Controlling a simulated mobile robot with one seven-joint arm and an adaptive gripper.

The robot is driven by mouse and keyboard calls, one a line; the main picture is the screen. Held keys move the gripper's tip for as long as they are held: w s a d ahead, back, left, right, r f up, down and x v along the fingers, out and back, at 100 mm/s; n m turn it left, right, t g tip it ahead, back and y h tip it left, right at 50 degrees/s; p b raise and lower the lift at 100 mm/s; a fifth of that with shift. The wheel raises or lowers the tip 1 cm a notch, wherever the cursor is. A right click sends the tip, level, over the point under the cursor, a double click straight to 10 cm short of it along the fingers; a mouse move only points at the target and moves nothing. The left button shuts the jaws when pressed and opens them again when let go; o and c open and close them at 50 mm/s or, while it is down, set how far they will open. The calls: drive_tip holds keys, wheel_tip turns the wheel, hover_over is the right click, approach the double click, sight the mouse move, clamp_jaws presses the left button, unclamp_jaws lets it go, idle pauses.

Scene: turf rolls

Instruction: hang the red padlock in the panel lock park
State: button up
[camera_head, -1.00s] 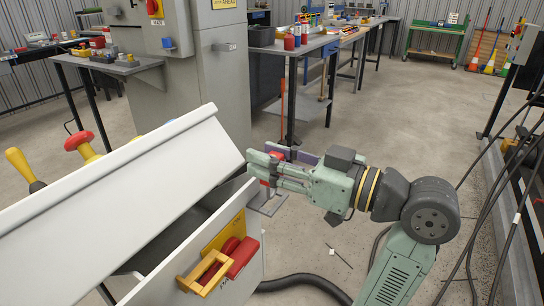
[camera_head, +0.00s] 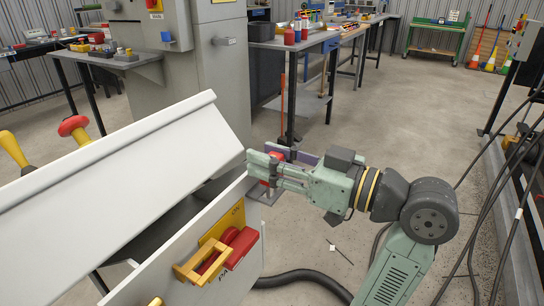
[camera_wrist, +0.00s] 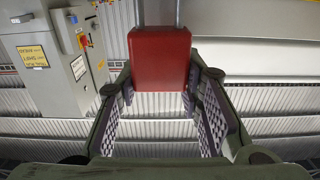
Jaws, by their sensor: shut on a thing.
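My gripper (camera_head: 264,167) is shut on the red padlock (camera_head: 275,158), held in the air past the far end of the white console. In the head view the fingers cover much of the padlock. In the wrist view the padlock's red body (camera_wrist: 159,57) sits between the finger pads, with two grey shackle legs rising out of the top of the picture. I cannot make out the panel lock park for certain. A grey cabinet (camera_head: 218,75) stands behind, with a blue item on its face (camera_head: 167,37) and a small grey plate (camera_head: 225,41). The cabinet also shows at left in the wrist view (camera_wrist: 45,75).
The white console (camera_head: 130,165) fills the near left, with a yellow bracket and red part (camera_head: 215,258) on its front. A workbench (camera_head: 300,42) with bottles stands behind. Dark cables hang at the right. The floor (camera_head: 400,110) between bench and cables is largely clear.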

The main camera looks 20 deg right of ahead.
drive_tip(key=shift+f+b, duration=0.8)
drive_tip(key=shift+f, duration=0.2)
drive_tip(key=o, duration=1.3)
drive_tip(key=shift+s, duration=0.1)
drive_tip(key=v, duration=1.2)
